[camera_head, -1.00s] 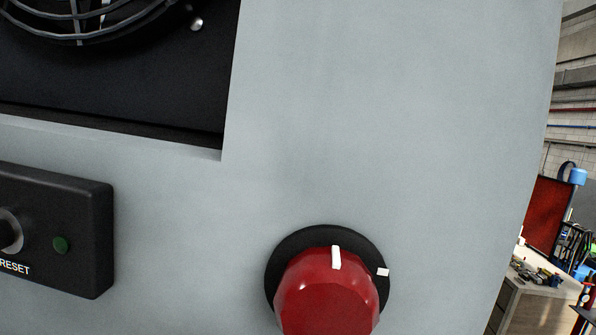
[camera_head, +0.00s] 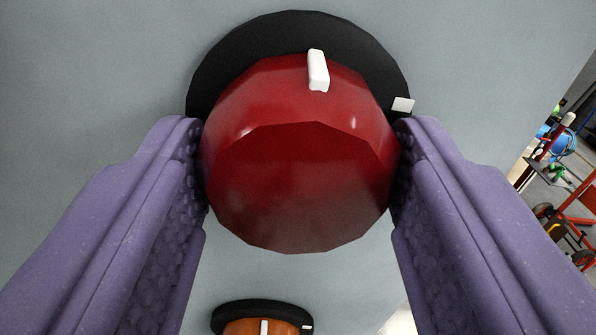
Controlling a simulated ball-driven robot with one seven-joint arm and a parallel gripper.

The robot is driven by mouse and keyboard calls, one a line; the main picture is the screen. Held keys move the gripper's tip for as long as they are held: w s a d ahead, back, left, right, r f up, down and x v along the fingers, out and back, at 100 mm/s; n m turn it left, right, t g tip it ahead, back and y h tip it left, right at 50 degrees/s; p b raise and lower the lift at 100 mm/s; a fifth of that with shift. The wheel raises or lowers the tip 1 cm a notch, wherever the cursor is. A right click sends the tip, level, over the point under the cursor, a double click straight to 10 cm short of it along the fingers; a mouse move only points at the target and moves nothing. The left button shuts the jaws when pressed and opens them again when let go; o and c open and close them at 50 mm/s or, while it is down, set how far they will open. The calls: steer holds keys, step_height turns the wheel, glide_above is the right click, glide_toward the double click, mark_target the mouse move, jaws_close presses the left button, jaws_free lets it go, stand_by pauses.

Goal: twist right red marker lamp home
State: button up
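The red marker lamp (camera_head: 300,170) is a faceted red dome on a round black base (camera_head: 240,58) on a grey panel. A white mark (camera_head: 318,70) sits on the lamp's upper edge. A white tick (camera_head: 403,104) sits on the base's right side, so the two marks are apart, with the lamp's mark up and to the left. My gripper (camera_head: 300,155) has its two purple fingers on either side of the lamp, their textured pads against its left and right sides. The contact faces are mostly hidden.
An orange lamp (camera_head: 262,327) on its own black base shows below, partly cut off, with a white mark and tick. Grey panel (camera_head: 90,70) around the red lamp is bare. Workshop equipment (camera_head: 570,190) stands beyond the panel's right edge.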

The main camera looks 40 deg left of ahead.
steer(key=shift+m+b, duration=0.3)
steer(key=shift+b, duration=0.05)
steer(key=shift+c, duration=0.3)
steer(key=shift+m+b, duration=0.45)
steer(key=shift+m, duration=0.25)
steer(key=m+b, duration=0.1)
steer(key=m, duration=0.2)
steer(key=shift+b, duration=0.4)
steer(key=m+b, duration=0.1)
steer(key=m, duration=0.5)
steer(key=shift+m, duration=0.4)
steer(key=o, duration=1.1)
steer(key=shift+c, duration=0.2)
steer(key=shift+s+d, duration=0.1)
steer(key=shift+d, duration=0.05)
